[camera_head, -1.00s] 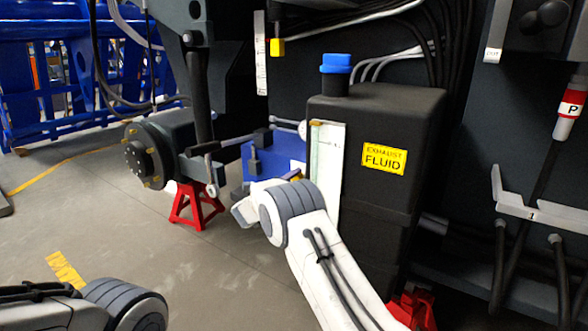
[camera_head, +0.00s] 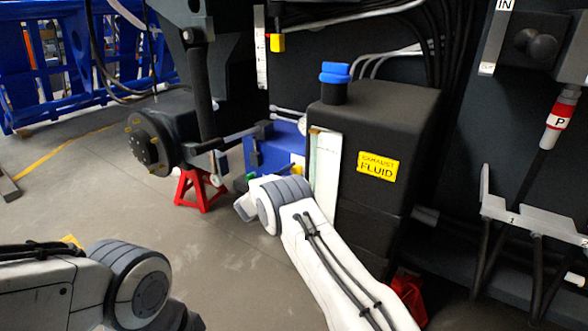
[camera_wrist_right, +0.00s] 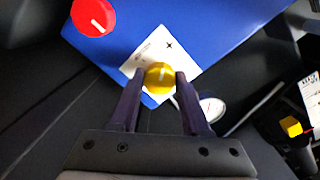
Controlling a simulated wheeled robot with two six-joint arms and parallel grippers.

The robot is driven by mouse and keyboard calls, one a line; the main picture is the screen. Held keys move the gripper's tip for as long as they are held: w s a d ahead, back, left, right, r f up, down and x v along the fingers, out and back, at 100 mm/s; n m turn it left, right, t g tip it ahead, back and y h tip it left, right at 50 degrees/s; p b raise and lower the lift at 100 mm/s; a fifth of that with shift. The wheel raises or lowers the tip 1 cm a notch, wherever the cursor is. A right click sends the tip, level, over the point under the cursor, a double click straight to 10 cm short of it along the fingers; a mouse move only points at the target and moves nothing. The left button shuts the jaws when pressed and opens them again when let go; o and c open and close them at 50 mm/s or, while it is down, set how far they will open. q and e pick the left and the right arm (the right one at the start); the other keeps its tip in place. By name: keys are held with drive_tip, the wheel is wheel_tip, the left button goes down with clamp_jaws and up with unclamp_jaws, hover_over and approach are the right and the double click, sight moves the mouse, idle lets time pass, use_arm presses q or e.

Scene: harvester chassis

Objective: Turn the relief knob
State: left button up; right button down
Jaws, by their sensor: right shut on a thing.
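A round yellow knob (camera_wrist_right: 160,77) with a pale pointer line sits at a white label card (camera_wrist_right: 166,50) on a blue block (camera_wrist_right: 215,25) in the right wrist view. My right gripper (camera_wrist_right: 160,84) is shut on this yellow knob, one dark finger on each side. I cannot read which knob the label names. A red knob (camera_wrist_right: 93,16) with a white line is on the same block, up and left. In the head view the blue block (camera_head: 262,154) is partly behind my right wrist, and the right fingertips are hidden. My left gripper is out of view.
A black exhaust fluid tank (camera_head: 385,115) with a blue cap (camera_head: 335,72) stands right of the block. A hub (camera_head: 150,145) and red stand (camera_head: 197,190) are to its left. A round white gauge (camera_wrist_right: 211,107) is close to the right finger.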

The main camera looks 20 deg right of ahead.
drive_tip(key=shift+a+n+p, duration=0.1)
drive_tip(key=shift+n+p, duration=0.3)
drive_tip(key=shift+n, duration=0.7)
drive_tip(key=shift+c, duration=1.8)
unclamp_jaws()
drive_tip(key=p+v, duration=0.3)
drive_tip(key=v, duration=0.7)
drive_tip(key=shift+a, duration=0.15)
